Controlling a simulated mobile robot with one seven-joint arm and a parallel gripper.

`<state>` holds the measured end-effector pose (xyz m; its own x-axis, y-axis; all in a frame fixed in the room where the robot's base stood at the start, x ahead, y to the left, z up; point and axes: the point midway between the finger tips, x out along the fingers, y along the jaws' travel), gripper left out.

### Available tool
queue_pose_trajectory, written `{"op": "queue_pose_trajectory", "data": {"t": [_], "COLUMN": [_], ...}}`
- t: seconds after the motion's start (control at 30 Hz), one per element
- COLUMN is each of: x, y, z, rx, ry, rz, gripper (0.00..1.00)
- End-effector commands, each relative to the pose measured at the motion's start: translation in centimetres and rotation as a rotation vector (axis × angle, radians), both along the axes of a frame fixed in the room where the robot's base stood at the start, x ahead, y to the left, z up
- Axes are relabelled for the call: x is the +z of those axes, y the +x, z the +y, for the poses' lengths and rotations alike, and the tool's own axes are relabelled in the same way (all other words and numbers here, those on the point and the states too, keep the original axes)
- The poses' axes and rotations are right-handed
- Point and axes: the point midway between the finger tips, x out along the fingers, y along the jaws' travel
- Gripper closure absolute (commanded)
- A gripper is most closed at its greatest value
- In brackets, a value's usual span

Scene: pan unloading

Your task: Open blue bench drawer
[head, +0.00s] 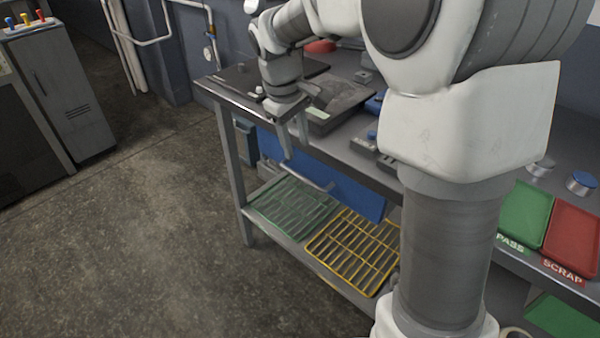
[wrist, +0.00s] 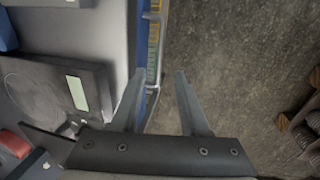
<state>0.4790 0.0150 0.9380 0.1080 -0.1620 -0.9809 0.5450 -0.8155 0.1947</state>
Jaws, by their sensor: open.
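The blue drawer front (head: 345,190) hangs under the grey bench top, and its near edge shows as a thin blue strip in the wrist view (wrist: 141,40). A silver bar handle (head: 310,178) runs along it; the handle also shows in the wrist view (wrist: 153,62). My gripper (head: 296,148) is open and empty at the bench's front edge, by the left part of the drawer. In the wrist view my fingertips (wrist: 159,76) lie on either side of the handle's near end. I cannot tell whether either finger touches it.
A green rack (head: 290,207) and a yellow rack (head: 355,250) lie on the lower shelf. A dark scale (head: 340,100) sits on the bench top (head: 212,86). Green and red trays (head: 525,212) (head: 572,238) stand at right.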

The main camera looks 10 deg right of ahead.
Motion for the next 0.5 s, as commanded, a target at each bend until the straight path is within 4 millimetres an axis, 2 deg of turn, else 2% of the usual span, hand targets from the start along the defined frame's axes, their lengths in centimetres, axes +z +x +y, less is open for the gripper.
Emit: {"op": "queue_pose_trajectory", "data": {"t": [0.03, 0.2, 0.4, 0.5], "x": [-1.6, -5.2, -8.2, -9.0], "y": [0.0, 0.4, 0.8, 0.9], "z": [-0.2, -0.8, -1.4, -1.5], "rx": [-0.001, -0.001, -0.001, 0.0], "ry": [-0.001, 0.0, 0.0, -0.001], "rz": [0.004, 0.004, 0.002, 0.001], "gripper": [0.55, 0.55, 0.55, 0.55]}}
